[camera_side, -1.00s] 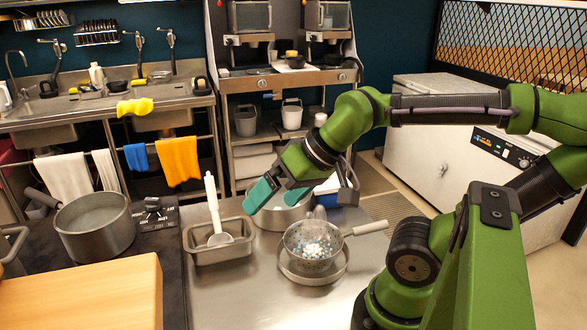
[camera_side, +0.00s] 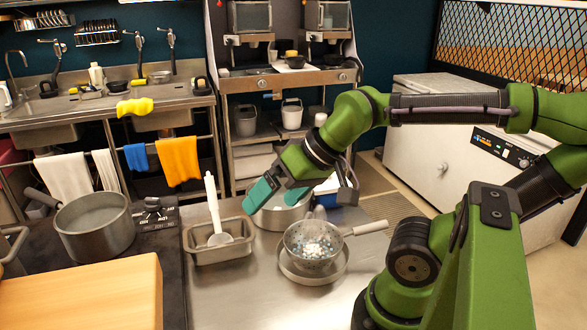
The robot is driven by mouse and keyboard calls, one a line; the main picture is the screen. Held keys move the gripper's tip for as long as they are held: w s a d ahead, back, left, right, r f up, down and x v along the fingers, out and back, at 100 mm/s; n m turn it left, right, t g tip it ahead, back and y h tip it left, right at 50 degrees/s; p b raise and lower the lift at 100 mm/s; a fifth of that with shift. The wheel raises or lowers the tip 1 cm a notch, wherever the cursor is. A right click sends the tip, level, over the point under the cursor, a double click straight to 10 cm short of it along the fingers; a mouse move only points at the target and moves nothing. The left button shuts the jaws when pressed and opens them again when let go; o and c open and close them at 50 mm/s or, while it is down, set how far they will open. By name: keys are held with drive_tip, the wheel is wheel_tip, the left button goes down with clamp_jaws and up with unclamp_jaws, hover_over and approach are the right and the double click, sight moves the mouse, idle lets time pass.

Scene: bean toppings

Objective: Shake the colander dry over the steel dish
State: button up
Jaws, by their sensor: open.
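The colander (camera_side: 303,260) is a metal bowl with a light handle (camera_side: 365,229) pointing right. It holds white and bluish round beans (camera_side: 318,247). It sits in or just over a shallow round steel dish (camera_side: 301,280) on the steel counter; I cannot tell whether they touch. My gripper (camera_side: 264,200), with teal fingers, is open and empty. It is above and left of the colander, in front of a round steel pot (camera_side: 283,217) that it partly hides. A faint, greyish, blurry shape (camera_side: 319,214) shows at the colander's far rim.
A rectangular steel pan (camera_side: 205,255) with a white-handled ladle (camera_side: 213,205) stands left of the colander. A large pot (camera_side: 95,228) stands on the stove, behind a wooden board (camera_side: 90,292). The counter front (camera_side: 235,300) is clear.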

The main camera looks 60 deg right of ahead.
idle(0.4)
drive_tip(key=n+g+y, duration=0.4)
drive_tip(key=n+g, duration=0.6)
drive_tip(key=g, duration=0.3)
approach(371, 228)
drive_tip(key=shift+d+f+x, duration=0.1)
drive_tip(key=shift+d+x, duration=0.05)
drive_tip(key=shift+x, duration=1.55)
drive_tip(key=shift+d+f+x, duration=0.15)
drive_tip(key=shift+x, duration=1.5)
drive_tip(key=shift+d+f+x, duration=0.1)
drive_tip(key=shift+d+x, duration=0.05)
drive_tip(key=shift+x, duration=1.55)
drive_tip(key=shift+w, duration=0.1)
